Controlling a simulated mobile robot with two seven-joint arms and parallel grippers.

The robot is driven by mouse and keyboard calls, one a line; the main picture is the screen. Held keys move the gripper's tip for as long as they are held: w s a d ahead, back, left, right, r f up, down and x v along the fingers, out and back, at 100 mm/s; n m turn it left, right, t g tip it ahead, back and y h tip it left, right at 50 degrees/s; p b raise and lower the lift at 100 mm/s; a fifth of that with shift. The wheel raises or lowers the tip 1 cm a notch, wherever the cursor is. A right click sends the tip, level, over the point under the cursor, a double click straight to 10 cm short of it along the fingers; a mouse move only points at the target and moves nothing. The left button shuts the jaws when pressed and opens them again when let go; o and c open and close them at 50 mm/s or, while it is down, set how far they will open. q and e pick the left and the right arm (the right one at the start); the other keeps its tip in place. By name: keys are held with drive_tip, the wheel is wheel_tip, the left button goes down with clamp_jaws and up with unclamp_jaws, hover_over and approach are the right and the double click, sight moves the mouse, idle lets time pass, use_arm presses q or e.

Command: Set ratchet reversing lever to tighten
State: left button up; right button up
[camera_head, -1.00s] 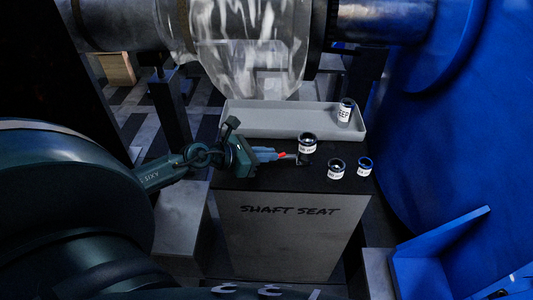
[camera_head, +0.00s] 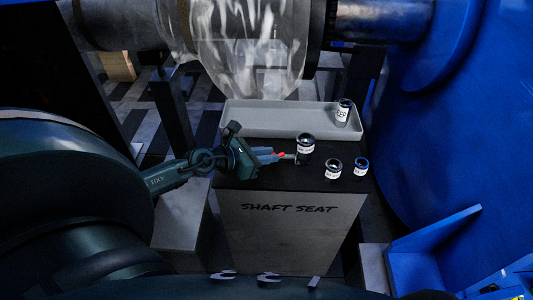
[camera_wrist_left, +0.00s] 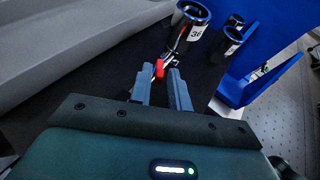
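The ratchet's red reversing lever (camera_head: 280,154) is small and low over the dark top of the pedestal, beside a socket. It also shows in the left wrist view (camera_wrist_left: 159,68), at the tip of the left-hand finger. My left gripper (camera_head: 267,155) reaches in from the left, with its fingers around the lever end. In the wrist view its fingers (camera_wrist_left: 163,78) are apart, with a narrow dark gap between them. A thin metal part of the ratchet (camera_wrist_left: 169,57) runs on towards the socket. The rest of the ratchet is hard to make out. My right gripper is not in view.
The pedestal (camera_head: 290,235) reads "SHAFT SEAT". A dark socket (camera_head: 305,146), labelled 36 in the wrist view (camera_wrist_left: 190,27), stands close to the fingertips. Two smaller sockets (camera_head: 333,168) (camera_head: 361,167) stand right. A grey tray (camera_head: 270,118) behind holds a labelled socket (camera_head: 343,112). Blue machinery (camera_head: 450,130) fills the right.

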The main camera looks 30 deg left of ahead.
use_arm(q)
drive_tip(key=shift+o, duration=1.2)
drive_tip(key=b+v, duration=0.1)
drive_tip(key=v, duration=1.2)
